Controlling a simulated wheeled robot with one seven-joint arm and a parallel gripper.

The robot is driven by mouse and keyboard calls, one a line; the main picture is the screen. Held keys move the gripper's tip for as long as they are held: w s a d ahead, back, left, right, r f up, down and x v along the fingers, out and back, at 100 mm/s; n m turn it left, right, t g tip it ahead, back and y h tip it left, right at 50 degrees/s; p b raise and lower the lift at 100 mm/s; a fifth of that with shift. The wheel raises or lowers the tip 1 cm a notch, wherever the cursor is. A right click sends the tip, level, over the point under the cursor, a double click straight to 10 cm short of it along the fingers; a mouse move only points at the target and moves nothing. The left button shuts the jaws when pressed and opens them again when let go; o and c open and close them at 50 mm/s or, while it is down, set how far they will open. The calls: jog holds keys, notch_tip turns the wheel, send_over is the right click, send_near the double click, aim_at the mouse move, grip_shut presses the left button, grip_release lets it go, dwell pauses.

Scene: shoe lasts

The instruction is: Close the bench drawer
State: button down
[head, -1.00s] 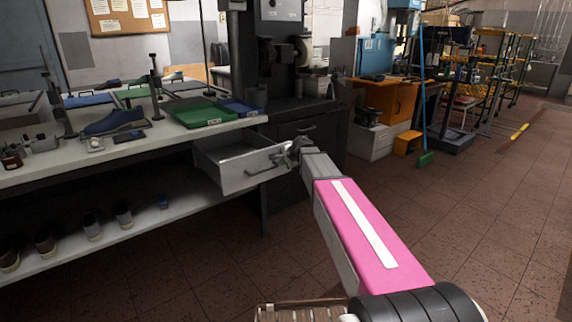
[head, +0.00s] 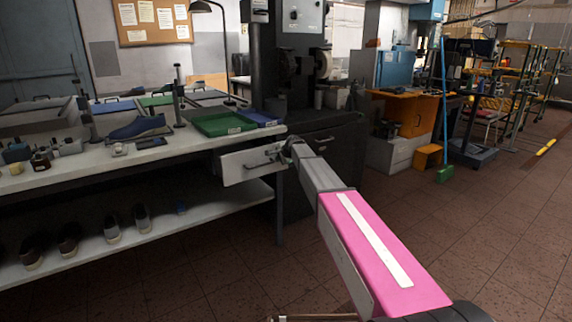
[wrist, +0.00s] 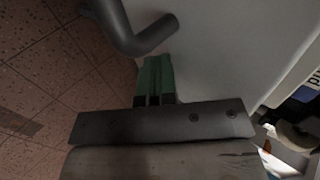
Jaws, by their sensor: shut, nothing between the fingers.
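The bench drawer (head: 240,169) is a light grey box under the right end of the bench top. My gripper (head: 284,150) is at the right part of the drawer front, beside the handle (head: 262,161). In the wrist view, my gripper's greenish fingers (wrist: 154,80) are together with nothing between them, their tips at the pale drawer front (wrist: 215,60). The dark curved handle (wrist: 135,35) is just beyond the fingertips, not gripped. I cannot tell whether the tips press on the front.
The bench top (head: 180,142) carries a green tray (head: 222,124), a blue tray (head: 262,118) and a blue shoe last (head: 138,128). Several shoes stand on the lower shelf (head: 190,212). A dark machine cabinet (head: 335,150) stands right of the drawer.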

jog(key=w+a, duration=0.2)
jog(key=w, duration=0.1)
jog(key=w+a, duration=0.2)
jog(key=w, duration=0.1)
jog(key=w+a, duration=0.2)
jog(key=w, duration=0.2)
jog(key=shift+a, duration=0.35)
jog(key=shift+w+a+r, duration=0.1)
jog(key=shift+w, duration=0.05)
